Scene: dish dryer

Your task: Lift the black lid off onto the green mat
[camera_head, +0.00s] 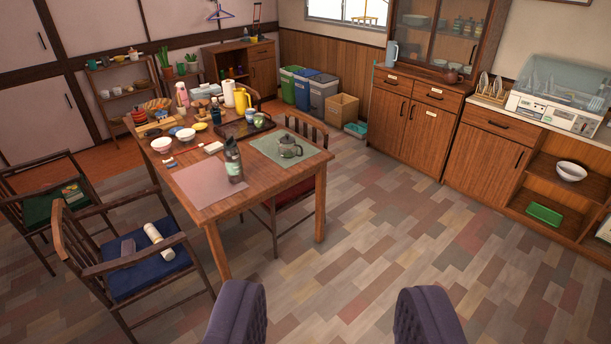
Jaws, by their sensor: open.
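The green mat (312,153) lies on the right end of the wooden table, with a small grey see-through pot (289,147) standing on it. A dark bottle (233,163) with a black top stands upright on the pink mat (203,190) beside it. Both vessels have dark tops; I cannot tell from here which one is the black lid. My gripper (332,292) shows as two purple padded fingers at the bottom edge, wide apart with nothing between them. It is well short of the table, with bare floor showing between the fingers.
The table (255,195) also holds bowls, a dark tray (232,130), a yellow jug (242,100) and several small items. Chairs (120,250) stand around it. Cabinets and a dish dryer (560,100) line the right. The floor (390,240) right of the table is clear.

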